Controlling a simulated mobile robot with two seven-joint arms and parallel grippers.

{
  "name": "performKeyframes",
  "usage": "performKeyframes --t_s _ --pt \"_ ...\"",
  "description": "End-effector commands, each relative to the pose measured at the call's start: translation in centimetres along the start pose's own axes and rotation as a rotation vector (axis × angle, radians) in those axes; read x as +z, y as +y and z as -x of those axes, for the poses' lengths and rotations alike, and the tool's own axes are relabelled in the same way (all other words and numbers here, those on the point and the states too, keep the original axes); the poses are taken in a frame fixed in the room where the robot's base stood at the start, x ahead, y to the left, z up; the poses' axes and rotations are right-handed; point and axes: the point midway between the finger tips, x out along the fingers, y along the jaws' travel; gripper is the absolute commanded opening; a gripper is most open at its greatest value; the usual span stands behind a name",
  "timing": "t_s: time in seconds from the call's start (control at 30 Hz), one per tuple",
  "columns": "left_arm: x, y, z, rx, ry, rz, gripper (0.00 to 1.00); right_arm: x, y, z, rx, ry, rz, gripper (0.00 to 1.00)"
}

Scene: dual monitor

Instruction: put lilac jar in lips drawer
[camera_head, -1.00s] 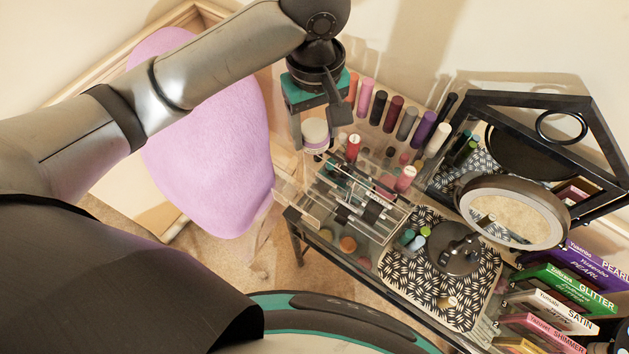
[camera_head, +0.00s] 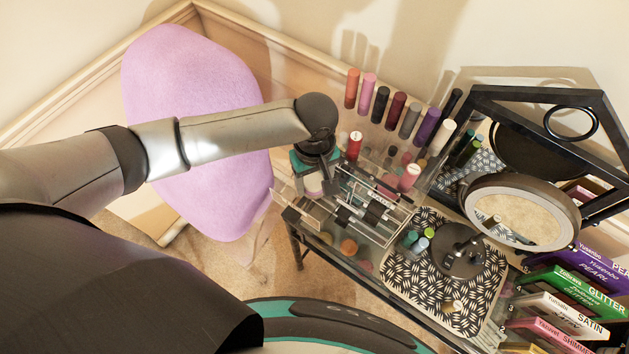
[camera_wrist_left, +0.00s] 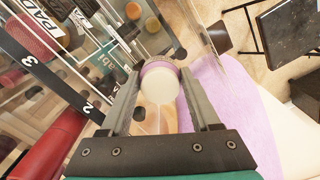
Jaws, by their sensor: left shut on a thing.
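The lilac jar, with a pale lid and a lilac band, is between the fingers of my left gripper (camera_wrist_left: 160,100) in the left wrist view (camera_wrist_left: 158,88). In the head view my left gripper (camera_head: 316,172) is shut on it, and only part of the jar (camera_head: 313,183) shows below the jaws. The jar is held over the left end of a clear organiser (camera_head: 372,205), above a pulled-out clear drawer (camera_head: 306,212). I cannot read a lips label. My right gripper is out of view.
Several lipsticks and tubes (camera_head: 397,108) stand behind the organiser. A round mirror (camera_head: 520,215) stands on a patterned mat (camera_head: 470,300) to the right, with boxes (camera_head: 570,290) beyond it. A lilac chair (camera_head: 200,130) is at the left.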

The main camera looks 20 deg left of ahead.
Motion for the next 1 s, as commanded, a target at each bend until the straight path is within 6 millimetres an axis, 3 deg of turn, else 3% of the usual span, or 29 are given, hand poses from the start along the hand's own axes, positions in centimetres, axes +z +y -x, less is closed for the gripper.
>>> performKeyframes --t_s 0.4,0.43,0.7,1.0 --pt "0.03 0.03 -0.70 0.001 -0.001 0.000 0.08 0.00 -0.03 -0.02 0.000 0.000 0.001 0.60" --pt "0.01 0.04 -0.70 0.001 0.000 0.001 0.65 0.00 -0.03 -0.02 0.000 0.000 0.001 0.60" --pt "0.00 0.03 -0.68 0.001 0.000 0.000 0.93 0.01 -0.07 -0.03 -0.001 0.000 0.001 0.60" --pt "-0.02 0.05 -0.34 0.002 0.001 -0.001 0.93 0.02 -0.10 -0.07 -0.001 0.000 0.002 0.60"
